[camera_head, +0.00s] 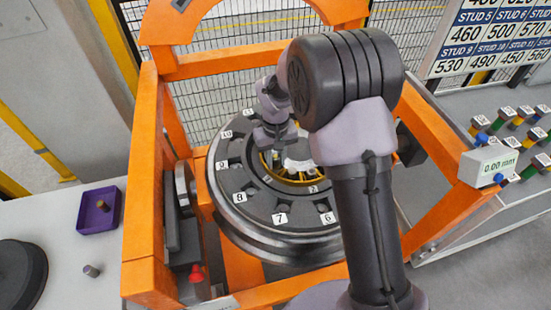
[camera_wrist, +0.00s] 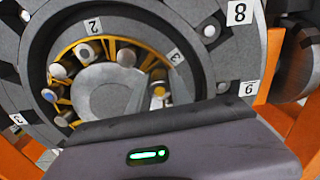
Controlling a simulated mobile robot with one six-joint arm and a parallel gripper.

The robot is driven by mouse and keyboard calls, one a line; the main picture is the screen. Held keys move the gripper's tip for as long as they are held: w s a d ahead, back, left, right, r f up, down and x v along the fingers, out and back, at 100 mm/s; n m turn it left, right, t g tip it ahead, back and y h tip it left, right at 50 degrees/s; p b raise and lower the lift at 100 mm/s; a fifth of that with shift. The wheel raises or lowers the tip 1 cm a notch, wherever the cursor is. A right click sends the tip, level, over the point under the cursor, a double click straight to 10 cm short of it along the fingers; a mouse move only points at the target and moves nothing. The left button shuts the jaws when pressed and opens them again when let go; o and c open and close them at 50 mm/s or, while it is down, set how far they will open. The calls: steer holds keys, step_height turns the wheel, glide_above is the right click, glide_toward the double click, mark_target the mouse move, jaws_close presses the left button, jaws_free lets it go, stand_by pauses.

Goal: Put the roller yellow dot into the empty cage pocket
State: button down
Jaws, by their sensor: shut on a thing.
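My gripper (camera_head: 277,158) points down over the middle of the dark wheel-like disc and is shut on the roller with the yellow dot (camera_wrist: 159,91). The roller's yellow end faces the camera in the wrist view, at the right side of the yellow cage (camera_wrist: 93,40). Several pale rollers, such as one near the top (camera_wrist: 126,57), stand around the cage. A gap in the cage (camera_wrist: 148,63) shows between that roller and the yellow-dot roller. I cannot tell how deep the roller sits.
The numbered dark disc (camera_head: 258,213) surrounds the cage within an orange gantry frame (camera_head: 140,180). A purple tray (camera_head: 84,222) holds a small brown piece at left; a grey roller (camera_head: 91,271) stands near it. Coloured studs (camera_head: 515,125) and a 0.00 mm display (camera_head: 490,166) are at right.

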steer(key=shift+f, duration=0.2)
stand_by(0.3)
steer(key=shift+r, duration=0.2)
steer(key=shift+f+b, duration=0.35)
steer(key=shift+f, duration=0.15)
stand_by(1.2)
steer(key=c, duration=1.1)
jaws_free()
